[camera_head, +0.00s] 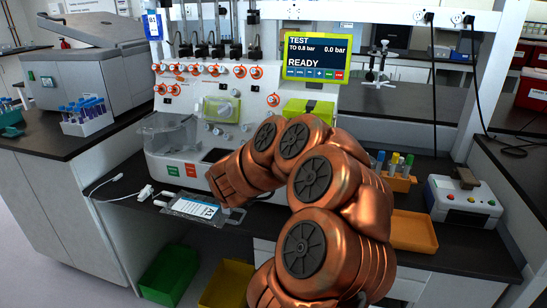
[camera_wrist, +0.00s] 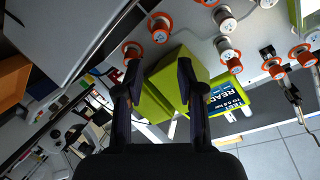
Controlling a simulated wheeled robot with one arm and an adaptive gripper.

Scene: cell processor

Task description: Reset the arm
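My copper-coloured arm (camera_head: 318,190) is bent in front of the cell processor (camera_head: 190,135), with its outer end low and to the left. My gripper (camera_wrist: 160,78) shows in the wrist view with its two dark fingers apart. A yellow-green block of the machine (camera_wrist: 172,85) is seen behind and between the fingers; I see no held object. In the head view the gripper is mostly hidden by the arm. The green-framed display (camera_head: 316,58) reads TEST and READY.
A clear bag with a label (camera_head: 200,208) lies on the bench in front of the machine. A tube rack (camera_head: 398,180), an orange tray (camera_head: 413,231) and a white device (camera_head: 463,203) stand at the right. Green (camera_head: 169,274) and yellow (camera_head: 227,285) bins sit below.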

